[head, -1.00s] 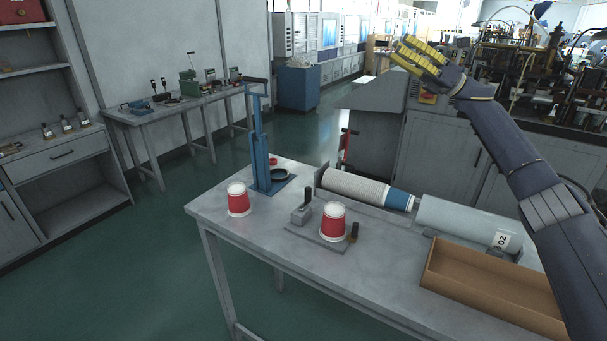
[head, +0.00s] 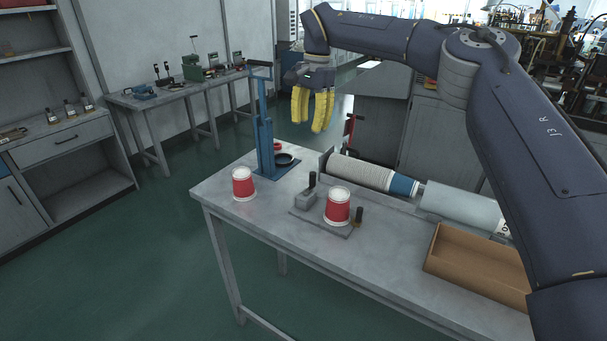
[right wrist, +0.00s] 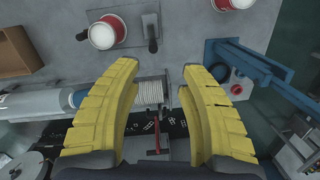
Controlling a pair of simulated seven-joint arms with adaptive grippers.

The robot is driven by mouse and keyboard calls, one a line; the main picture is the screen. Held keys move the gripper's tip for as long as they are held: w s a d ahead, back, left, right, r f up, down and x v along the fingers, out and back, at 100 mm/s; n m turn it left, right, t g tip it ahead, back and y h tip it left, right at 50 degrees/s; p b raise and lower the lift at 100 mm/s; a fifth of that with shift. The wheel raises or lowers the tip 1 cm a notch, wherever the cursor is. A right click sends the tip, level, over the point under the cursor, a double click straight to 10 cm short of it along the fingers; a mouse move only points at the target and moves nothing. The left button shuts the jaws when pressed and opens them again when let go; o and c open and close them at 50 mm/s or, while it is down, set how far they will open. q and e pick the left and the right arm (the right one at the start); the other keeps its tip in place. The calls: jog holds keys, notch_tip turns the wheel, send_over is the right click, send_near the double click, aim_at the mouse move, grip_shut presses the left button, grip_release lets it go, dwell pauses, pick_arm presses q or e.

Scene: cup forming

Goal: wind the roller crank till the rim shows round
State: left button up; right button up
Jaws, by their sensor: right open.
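A red and white cup (head: 337,208) stands on a flat grey plate (head: 305,217) on the workbench. Beside it is a small grey block (head: 305,201) with an upright black handle (head: 312,180). A second black handle (head: 359,214) stands at the cup's other side. I cannot tell which handle is the roller crank, nor the state of the rim. The right wrist view also shows the cup (right wrist: 104,33) and both handles. My right gripper (head: 310,126) has yellow fingers, spread and empty, pointing down above the bench's far side, behind the plate. My left gripper is out of view.
A blue press (head: 265,135) stands behind another red cup (head: 243,184). A row of nested cups (head: 360,172) lies along the bench's back, by a pale cylinder (head: 455,204). A brown tray (head: 470,265) is at right. The bench's front left is clear.

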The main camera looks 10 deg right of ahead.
aim_at(313, 174)
jog(key=shift+h, duration=0.6)
jog(key=f, duration=1.1)
jog(key=d+f, duration=0.1)
jog(key=f, duration=0.5)
jog(key=shift+w+d, duration=0.1)
jog(key=shift+c, duration=0.4)
grip_shut()
